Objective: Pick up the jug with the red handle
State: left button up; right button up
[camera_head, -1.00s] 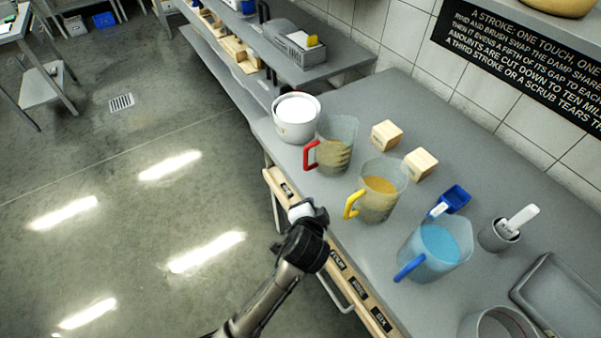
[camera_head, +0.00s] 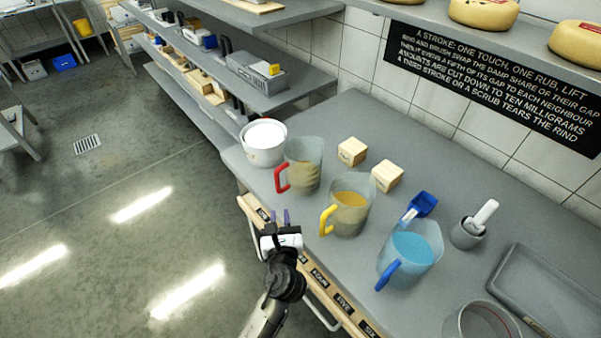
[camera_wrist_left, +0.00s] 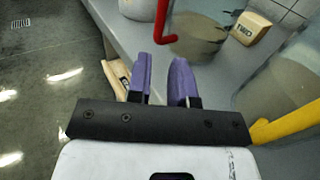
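The jug with the red handle (camera_head: 306,172) stands upright on the grey counter, its handle (camera_head: 281,178) facing the front edge. It holds a dull yellowish content. In the left wrist view the red handle (camera_wrist_left: 161,22) is at the top, just beyond the fingertips. My left gripper (camera_head: 279,218) is in front of the counter edge, below and apart from the red handle. Its two purple fingers (camera_wrist_left: 160,72) are parted with nothing between them. My right gripper is not in view.
A yellow-handled jug (camera_head: 347,208) stands close on the right, and a blue-handled jug (camera_head: 410,254) farther right. A white tub (camera_head: 264,150) is left of the red-handled jug. Wooden blocks (camera_head: 352,151) stand behind. A shelf (camera_head: 262,92) is at the back left.

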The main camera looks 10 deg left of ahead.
aim_at(278, 187)
pick_arm(q)
jog(key=b+x, duration=0.1)
jog(key=x, duration=0.6)
jog(key=shift+w+a, duration=0.1)
jog(key=shift+w, duration=0.15)
jog(key=b+x, duration=0.2)
jog(key=x, duration=0.2)
jog(key=shift+w, duration=0.2)
jog(key=shift+w+a+r, duration=0.1)
jog(key=shift+w+a, duration=0.05)
jog(key=shift+w, duration=0.2)
jog(key=shift+c, duration=0.2)
grip_shut()
jog(key=shift+r, duration=0.1)
